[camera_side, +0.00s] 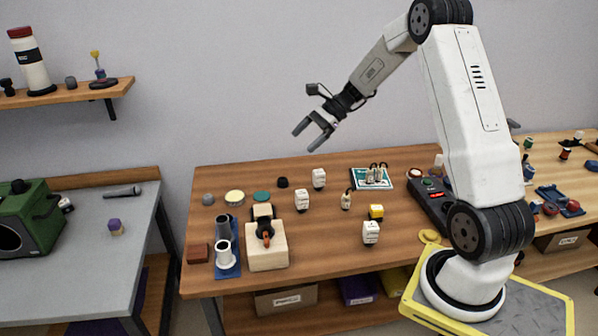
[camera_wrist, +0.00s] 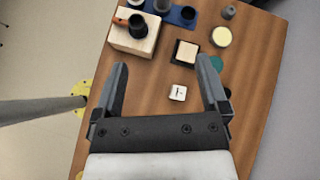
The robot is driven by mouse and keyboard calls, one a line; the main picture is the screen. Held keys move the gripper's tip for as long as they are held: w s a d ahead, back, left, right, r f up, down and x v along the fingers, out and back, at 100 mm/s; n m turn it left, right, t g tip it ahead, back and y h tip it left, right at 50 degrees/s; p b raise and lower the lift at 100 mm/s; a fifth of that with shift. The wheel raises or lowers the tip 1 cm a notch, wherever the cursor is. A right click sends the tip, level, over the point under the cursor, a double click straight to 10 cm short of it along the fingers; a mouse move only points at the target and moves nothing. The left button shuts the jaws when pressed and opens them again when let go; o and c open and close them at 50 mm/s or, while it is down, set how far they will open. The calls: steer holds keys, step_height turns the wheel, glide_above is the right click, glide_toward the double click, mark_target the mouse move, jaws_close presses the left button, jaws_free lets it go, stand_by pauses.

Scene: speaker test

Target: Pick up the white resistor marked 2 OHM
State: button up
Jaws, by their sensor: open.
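Three white blocks with dark print stand on the wooden table in the side view: one at the back (camera_side: 318,178), one left of centre (camera_side: 302,200) and one near the front (camera_side: 370,231). Their print is too small to read, so I cannot tell which is marked 2 OHM. My gripper (camera_side: 303,141) is open and empty, high above the table. In the wrist view my gripper (camera_wrist: 163,66) has its fingers wide apart, and one white block (camera_wrist: 177,92) with a dark mark shows between them, well below.
A wooden fixture (camera_side: 267,256) and a blue tray (camera_side: 228,268) with cylinders stand at left. A teal disc (camera_wrist: 217,63) is near the right finger.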

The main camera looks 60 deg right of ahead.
steer(key=d+m+t+y, duration=0.1)
steer(key=d+m+t, duration=0.25)
steer(key=d, duration=0.45)
glide_toward(296, 197)
steer(key=shift+w+a+f+m, duration=0.45)
steer(key=shift+w+a+f, duration=0.2)
steer(key=shift+f, duration=0.1)
steer(key=shift+x, duration=3.9)
steer(key=shift+a+r, duration=0.1)
steer(key=shift+r, duration=0.05)
jaws_close()
steer(key=shift+r, duration=0.15)
